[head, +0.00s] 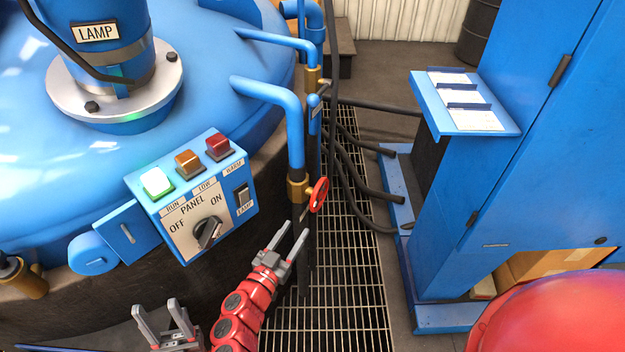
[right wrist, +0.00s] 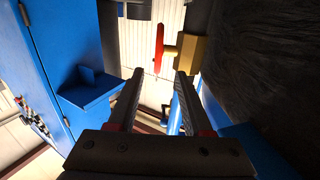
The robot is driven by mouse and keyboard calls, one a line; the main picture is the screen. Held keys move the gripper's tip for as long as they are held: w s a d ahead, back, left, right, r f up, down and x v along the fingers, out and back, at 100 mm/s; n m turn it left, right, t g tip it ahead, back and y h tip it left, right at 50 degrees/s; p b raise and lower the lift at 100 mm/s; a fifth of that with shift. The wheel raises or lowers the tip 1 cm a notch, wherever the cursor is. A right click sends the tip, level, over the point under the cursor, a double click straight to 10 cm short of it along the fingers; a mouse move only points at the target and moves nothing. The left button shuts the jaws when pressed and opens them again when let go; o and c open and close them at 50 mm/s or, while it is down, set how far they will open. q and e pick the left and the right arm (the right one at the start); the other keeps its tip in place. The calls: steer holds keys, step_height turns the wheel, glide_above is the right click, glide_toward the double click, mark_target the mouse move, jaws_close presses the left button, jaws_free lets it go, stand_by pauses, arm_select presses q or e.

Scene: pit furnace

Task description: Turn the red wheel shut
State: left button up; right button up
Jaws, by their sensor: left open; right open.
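The red wheel (head: 319,194) sits on a brass valve (head: 298,190) on a blue pipe at the furnace's side. My right gripper (head: 294,232) is open and empty, just below and left of the wheel in the head view. In the right wrist view the wheel (right wrist: 159,48) shows nearly edge-on, beyond the gap between the open fingers (right wrist: 158,80), with the brass valve (right wrist: 186,50) to its right. The fingers look apart from the wheel. My left gripper (head: 158,312) is open and empty at the bottom left, away from the wheel.
A panel box (head: 195,200) with a green lit lamp and a black knob stands on the furnace left of the wheel. Dark hoses (head: 350,165) lie over the floor grating (head: 335,290) to its right. A blue cabinet (head: 540,150) stands further right.

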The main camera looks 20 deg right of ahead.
mark_target(324, 188)
steer(key=b+x, duration=0.1)
steer(key=x, duration=1.6)
steer(key=shift+s+d, duration=0.15)
jaws_close()
